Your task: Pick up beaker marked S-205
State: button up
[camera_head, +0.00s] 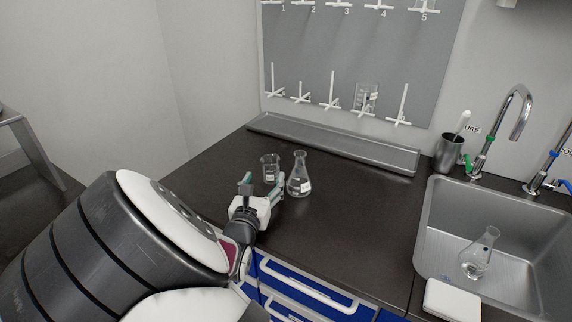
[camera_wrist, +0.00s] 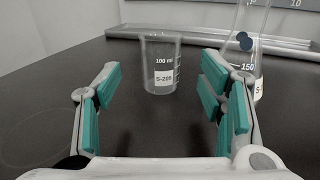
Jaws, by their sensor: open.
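The beaker marked S-205 (camera_wrist: 161,62) stands upright on the dark counter in the wrist view, with a white label and "100 ml" on its glass. It also shows in the head view (camera_head: 270,168), just beyond my gripper. My gripper (camera_head: 264,186) is open and empty. In the wrist view its teal-padded fingers (camera_wrist: 160,100) are spread wide, with the beaker ahead and centred between them, apart from both. A conical flask (camera_head: 299,177) stands close to the right of the beaker, near the right finger; its label is partly cut off in the wrist view (camera_wrist: 250,60).
A grey tray (camera_head: 330,143) runs along the back of the counter below a pegboard (camera_head: 360,60) holding a beaker. At right is a steel sink (camera_head: 440,235) with a flask (camera_head: 478,255) inside. The counter (camera_head: 350,215) right of the conical flask is clear.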

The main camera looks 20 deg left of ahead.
aim_at(268, 171)
jog(key=x, duration=0.7)
jog(key=shift+w+b, duration=0.25)
jog(key=shift+b, duration=0.05)
jog(key=shift+c, duration=0.3)
jog(key=c, duration=1.2)
